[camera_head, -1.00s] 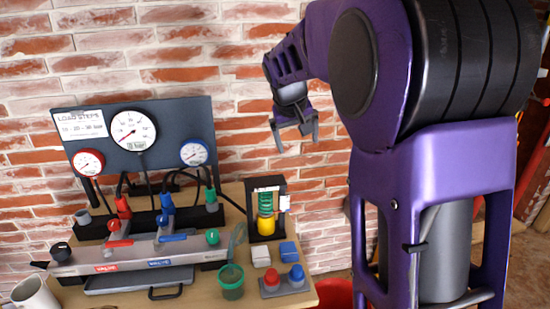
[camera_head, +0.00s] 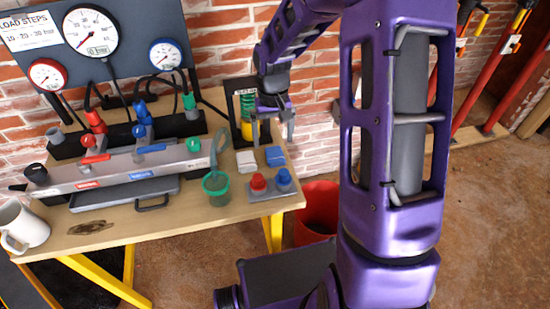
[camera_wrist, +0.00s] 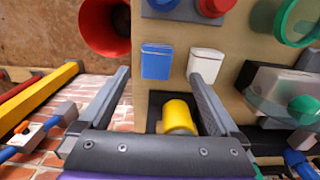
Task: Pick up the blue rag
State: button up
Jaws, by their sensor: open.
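The blue rag (camera_head: 275,156) is a small folded block lying flat on the wooden table near its right edge. In the wrist view the blue rag (camera_wrist: 157,62) shows between and beyond my fingertips, nearer the left finger. My gripper (camera_head: 272,125) is open and empty, pointing down above and behind the rag, and does not appear to touch it. A similar white folded cloth (camera_head: 246,161) lies just left of the blue rag. In the wrist view the white cloth (camera_wrist: 206,64) is near my right fingertip.
A spring device with a yellow cylinder (camera_wrist: 179,117) stands close behind my gripper. A tray with red and blue knobs (camera_head: 271,189) and a green cup (camera_head: 216,187) are in front. A red bucket (camera_head: 318,207) is on the floor right of the table (camera_head: 180,226).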

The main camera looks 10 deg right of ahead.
aim_at(275, 153)
jog(key=shift+w+d+f+b, duration=0.15)
jog(key=shift+f+b, duration=0.15)
jog(key=shift+f, duration=1.4)
jog(key=shift+w+d+f+b, duration=0.15)
jog(key=shift+f+b, duration=0.15)
jog(key=shift+f, duration=1.4)
jog(key=c, duration=1.4)
notch_tip(275, 153, up, 10)
jog(key=shift+r+p, duration=0.1)
jog(key=shift+p, duration=0.8)
jog(key=shift+c, duration=0.2)
